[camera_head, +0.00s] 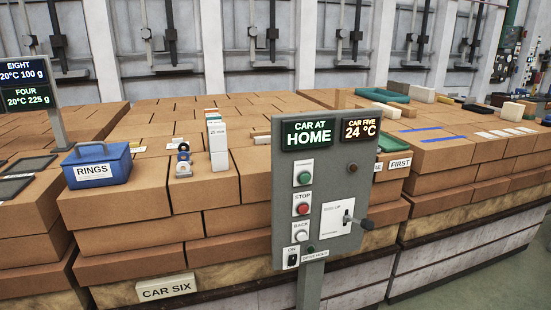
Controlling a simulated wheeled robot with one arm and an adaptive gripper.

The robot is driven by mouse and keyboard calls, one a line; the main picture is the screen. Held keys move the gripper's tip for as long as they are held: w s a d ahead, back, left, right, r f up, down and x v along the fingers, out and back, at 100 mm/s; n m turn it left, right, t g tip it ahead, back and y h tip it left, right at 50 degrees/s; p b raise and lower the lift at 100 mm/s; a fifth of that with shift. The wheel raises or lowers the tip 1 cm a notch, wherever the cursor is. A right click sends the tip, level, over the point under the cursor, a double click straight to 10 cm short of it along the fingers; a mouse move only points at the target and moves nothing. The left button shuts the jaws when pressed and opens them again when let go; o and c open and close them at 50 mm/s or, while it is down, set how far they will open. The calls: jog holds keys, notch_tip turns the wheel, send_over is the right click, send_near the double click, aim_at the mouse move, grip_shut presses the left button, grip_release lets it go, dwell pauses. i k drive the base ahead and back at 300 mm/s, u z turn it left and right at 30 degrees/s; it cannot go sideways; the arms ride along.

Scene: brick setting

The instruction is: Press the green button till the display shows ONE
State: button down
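A grey control panel (284,215) stands on a post in front of the brick stack. Its green button (304,177) is at the upper left of the panel face, under a small label too small to read. The left display (308,133) reads "CAR AT HOME" in green. Below the green button are a red button (303,209) labelled STOP and a white button (301,237) labelled BACK. My gripper is not in view.
A blue box (97,166) labelled RINGS sits on the bricks at left, near another display (25,86). A CAR SIX sign (166,288) is on the lower front.

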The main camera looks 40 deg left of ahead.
aim_at(304, 178)
jog(key=i, duration=1.5)
jog(key=u, duration=1.8)
